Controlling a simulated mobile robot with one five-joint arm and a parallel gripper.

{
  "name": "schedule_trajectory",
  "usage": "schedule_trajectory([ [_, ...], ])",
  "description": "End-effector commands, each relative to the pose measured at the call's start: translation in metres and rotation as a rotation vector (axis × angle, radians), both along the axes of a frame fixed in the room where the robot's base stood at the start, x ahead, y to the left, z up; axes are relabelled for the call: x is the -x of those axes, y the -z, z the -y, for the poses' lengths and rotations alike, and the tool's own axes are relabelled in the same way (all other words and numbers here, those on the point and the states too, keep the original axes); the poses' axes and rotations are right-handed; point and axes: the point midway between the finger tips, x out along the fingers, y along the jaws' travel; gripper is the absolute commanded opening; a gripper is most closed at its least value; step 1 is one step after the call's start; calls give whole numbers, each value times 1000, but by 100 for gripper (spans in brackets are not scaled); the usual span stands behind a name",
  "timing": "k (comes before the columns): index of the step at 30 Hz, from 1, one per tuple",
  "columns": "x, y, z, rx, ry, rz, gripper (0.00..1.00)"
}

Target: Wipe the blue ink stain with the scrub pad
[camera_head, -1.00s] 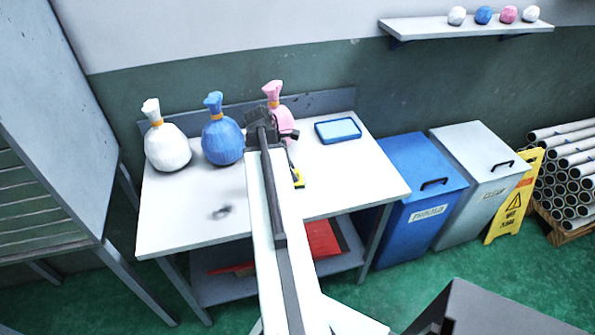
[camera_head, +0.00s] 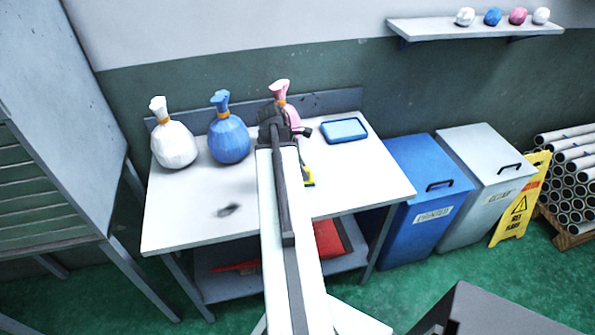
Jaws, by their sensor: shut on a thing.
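My gripper (camera_head: 284,128) is over the back half of the white worktable (camera_head: 365,190), in front of the pink bag. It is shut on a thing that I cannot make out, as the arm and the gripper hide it. I cannot pick out the scrub pad for certain. A small yellow and dark item (camera_head: 309,179) with a thin dark handle shows just right of my arm, low on the table. A small dark grey patch (camera_head: 229,210) is on the tabletop left of my arm; its colour does not read as blue. No clearly blue stain shows.
White (camera_head: 174,145), blue (camera_head: 228,138) and pink (camera_head: 280,92) tied bags stand along the table's back. A blue tray (camera_head: 345,131) lies at the back right. Blue (camera_head: 425,195) and grey (camera_head: 485,185) bins stand right of the table. The front left tabletop is mostly clear.

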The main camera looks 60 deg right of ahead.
Motion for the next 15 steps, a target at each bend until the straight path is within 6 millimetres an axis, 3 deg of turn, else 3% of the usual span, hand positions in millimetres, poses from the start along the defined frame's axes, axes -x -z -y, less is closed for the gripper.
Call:
schedule_trajectory([
  [15, 26, 3, 26, 0, 1, 0, 0],
])
